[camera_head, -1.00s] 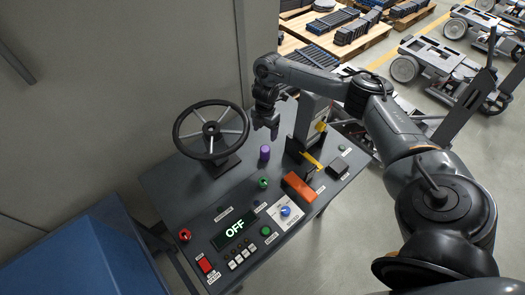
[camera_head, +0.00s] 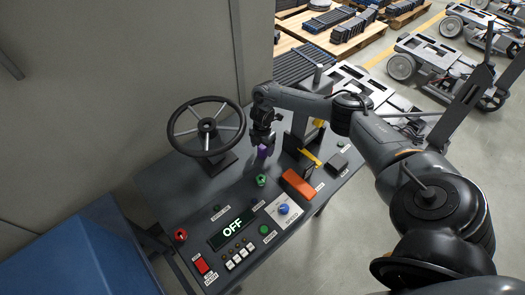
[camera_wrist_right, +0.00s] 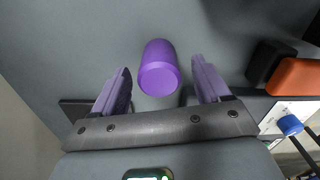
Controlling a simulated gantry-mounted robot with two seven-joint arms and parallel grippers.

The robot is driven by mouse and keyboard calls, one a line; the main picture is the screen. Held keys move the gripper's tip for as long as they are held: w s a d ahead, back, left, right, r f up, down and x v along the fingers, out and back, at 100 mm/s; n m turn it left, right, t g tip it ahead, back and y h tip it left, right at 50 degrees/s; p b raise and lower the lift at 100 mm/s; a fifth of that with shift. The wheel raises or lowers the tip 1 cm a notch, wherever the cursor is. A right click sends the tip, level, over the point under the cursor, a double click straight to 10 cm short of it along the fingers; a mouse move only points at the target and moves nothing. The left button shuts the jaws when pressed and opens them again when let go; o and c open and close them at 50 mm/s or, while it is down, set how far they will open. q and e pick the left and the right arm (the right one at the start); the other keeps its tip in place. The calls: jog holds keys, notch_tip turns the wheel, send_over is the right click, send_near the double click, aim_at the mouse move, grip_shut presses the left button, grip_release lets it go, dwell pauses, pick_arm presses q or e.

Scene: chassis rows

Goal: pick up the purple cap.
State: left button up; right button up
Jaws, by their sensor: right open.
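The purple cap (camera_head: 262,151) stands on the dark console top, between the steering wheel and the orange block. My right gripper (camera_head: 262,138) is right above it in the head view, coming down on it and hiding its upper part. In the right wrist view the purple cap (camera_wrist_right: 159,68) shows between the two fingers of my right gripper (camera_wrist_right: 166,88), with a gap on each side. The fingers are open and do not touch it. My left gripper is not in view.
A steering wheel (camera_head: 206,127) stands left of the cap. A green knob (camera_head: 262,180) is just in front of it. A grey post with a yellow lever (camera_head: 310,158) and an orange block (camera_head: 298,184) are to the right. The panel display (camera_head: 232,227) reads OFF.

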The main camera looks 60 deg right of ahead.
jog(key=shift+f, duration=1.25)
jog(key=c, duration=1.1)
jog(key=shift+r, duration=0.2)
